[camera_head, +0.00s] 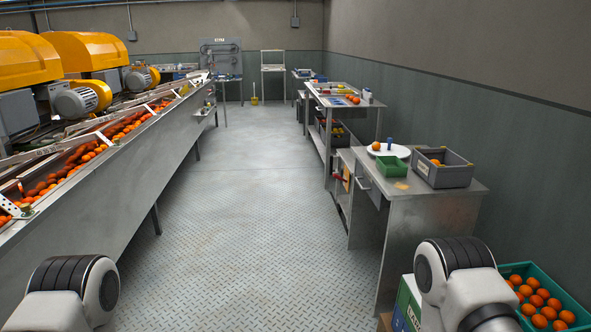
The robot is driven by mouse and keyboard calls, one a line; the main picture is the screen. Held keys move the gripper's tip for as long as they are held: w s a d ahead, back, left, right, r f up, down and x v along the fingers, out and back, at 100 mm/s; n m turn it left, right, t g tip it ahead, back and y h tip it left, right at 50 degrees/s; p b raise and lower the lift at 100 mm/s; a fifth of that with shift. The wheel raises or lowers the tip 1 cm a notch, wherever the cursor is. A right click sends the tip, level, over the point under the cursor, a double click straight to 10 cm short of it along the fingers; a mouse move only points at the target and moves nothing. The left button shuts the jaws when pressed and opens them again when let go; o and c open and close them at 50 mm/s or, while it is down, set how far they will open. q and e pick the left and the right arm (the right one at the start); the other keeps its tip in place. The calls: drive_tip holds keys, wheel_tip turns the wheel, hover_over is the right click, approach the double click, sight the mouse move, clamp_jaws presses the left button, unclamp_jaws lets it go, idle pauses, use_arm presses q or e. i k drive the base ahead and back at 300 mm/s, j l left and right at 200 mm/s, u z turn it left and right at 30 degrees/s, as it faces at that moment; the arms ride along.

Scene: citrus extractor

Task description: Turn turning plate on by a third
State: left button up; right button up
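The turning plate (399,152) is a white round disc on the metal workbench (415,205) to the right. An orange fruit (376,146) and a small blue object (389,143) are on it. A green tray (391,167) sits at its near edge and hides a little of it. My left and right arms show only as white and black links at the bottom corners, well short of the bench. Neither gripper is in view.
A grey crate (443,171) stands right of the plate. A teal crate of oranges (540,300) is at lower right. A conveyor (120,165) with oranges runs along the left. The floor (240,230) between is clear.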

sight(389, 149)
drive_tip(key=i+j, duration=0.1)
drive_tip(key=i, duration=2.2)
drive_tip(key=l+z, duration=0.05)
drive_tip(key=l, duration=0.05)
